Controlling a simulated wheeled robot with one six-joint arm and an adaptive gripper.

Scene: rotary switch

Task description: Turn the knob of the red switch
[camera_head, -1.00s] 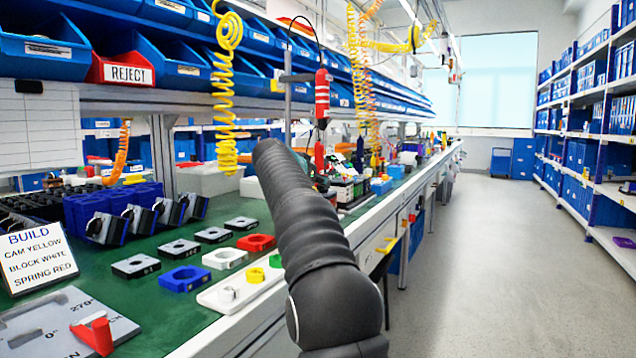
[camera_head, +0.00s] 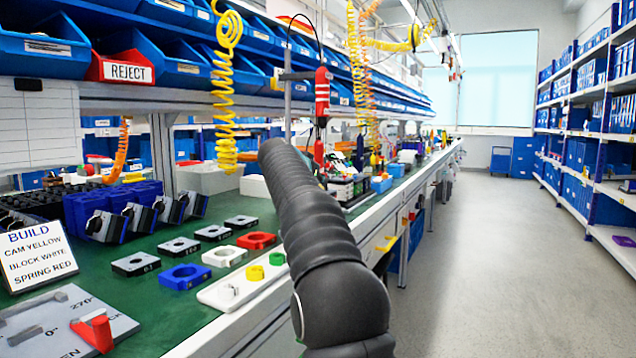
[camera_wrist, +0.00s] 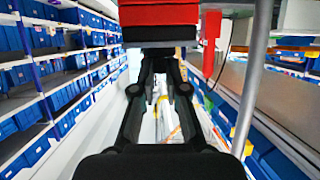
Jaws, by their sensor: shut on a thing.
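In the wrist view my gripper (camera_wrist: 160,58) is shut on a red and black block (camera_wrist: 158,16) at the top of the picture. The two black fingers reach up to its dark underside, and its upper part is cut off. I cannot tell whether a knob is on it. In the head view my gripper and this block are hidden behind my arm. A red handle (camera_head: 95,331) stands on a grey plate (camera_head: 50,318) marked with degrees at the lower left, well apart from my arm.
A white tray (camera_head: 217,300) with small round parts lies at the bench's front edge. Several blocks and a red ring (camera_head: 256,240) lie on the green mat (camera_head: 190,325). A red tool (camera_head: 322,95) hangs beside a pole (camera_wrist: 251,80). The aisle floor (camera_head: 470,270) is clear.

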